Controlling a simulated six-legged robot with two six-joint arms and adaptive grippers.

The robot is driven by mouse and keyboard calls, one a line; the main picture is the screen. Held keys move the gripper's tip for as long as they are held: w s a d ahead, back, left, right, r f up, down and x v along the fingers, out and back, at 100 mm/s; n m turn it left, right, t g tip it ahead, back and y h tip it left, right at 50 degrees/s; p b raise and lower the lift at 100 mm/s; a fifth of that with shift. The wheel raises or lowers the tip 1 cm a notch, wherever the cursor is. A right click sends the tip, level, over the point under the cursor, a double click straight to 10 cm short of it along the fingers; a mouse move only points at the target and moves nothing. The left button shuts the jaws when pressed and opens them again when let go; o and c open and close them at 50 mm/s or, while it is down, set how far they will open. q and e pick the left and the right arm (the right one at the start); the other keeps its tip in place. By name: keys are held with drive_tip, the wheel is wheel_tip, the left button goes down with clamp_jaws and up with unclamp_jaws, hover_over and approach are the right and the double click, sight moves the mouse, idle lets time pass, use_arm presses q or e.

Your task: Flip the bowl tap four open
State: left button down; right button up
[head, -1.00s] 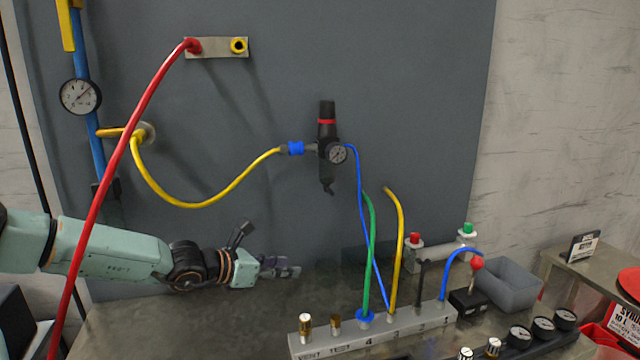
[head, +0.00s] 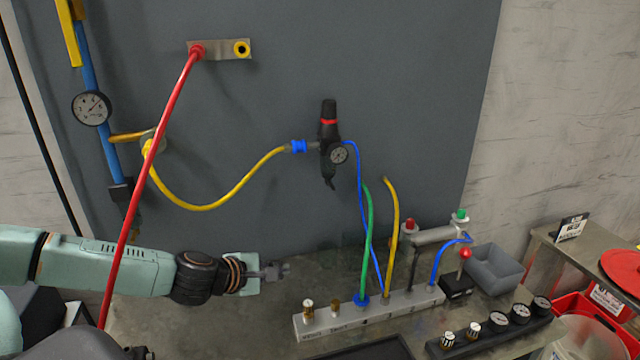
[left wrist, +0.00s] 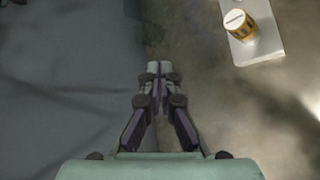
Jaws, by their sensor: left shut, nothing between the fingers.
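The pale manifold block (head: 350,327) lies on the bench right of my left gripper. It carries brass knobs (head: 308,308) at its left end and the green, yellow, black and blue hoses along it. No part marked as bowl tap four can be made out. The black regulator (head: 328,150) with its gauge hangs on the grey panel above. My left gripper (head: 284,269) is shut and empty over the bench, left of the block and apart from it. In the left wrist view its fingertips (left wrist: 159,69) meet, and a brass knob (left wrist: 238,24) shows at upper right. My right gripper is not in view.
A red hose (head: 150,160) hangs in front of my left arm. A yellow hose (head: 205,208) runs to the regulator. A grey bin (head: 494,268), a red-knobbed lever (head: 464,254) and a row of gauges (head: 498,318) stand at right. Bench left of the block is clear.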

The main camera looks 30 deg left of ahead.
use_arm(q)
wheel_tip(320, 180, up, 13)
drive_tip(key=w+m+t+y, duration=0.1)
drive_tip(key=m+t+y, duration=0.1)
drive_tip(key=t, duration=0.4)
drive_tip(key=shift+w+a+m+y+p, duration=0.35)
drive_tip(key=shift+m+y+p, duration=0.05)
drive_tip(key=shift+m, duration=0.3)
drive_tip(key=b, duration=0.8)
approach(329, 185)
drive_tip(key=s+a, duration=0.2)
drive_tip(key=a, duration=0.1)
drive_tip(key=shift+w+d+f+b, duration=0.1)
drive_tip(key=shift+w+d+b, duration=0.25)
drive_tip(key=shift+w+b, duration=0.7)
drive_tip(key=shift+w+d+f+b, duration=0.1)
drive_tip(key=shift+w+d+b, duration=0.3)
drive_tip(key=shift+w, duration=1.2)
drive_tip(key=shift+w+d+b, duration=0.35)
drive_tip(key=shift+w+b, duration=0.35)
drive_tip(key=shift+w, duration=0.65)
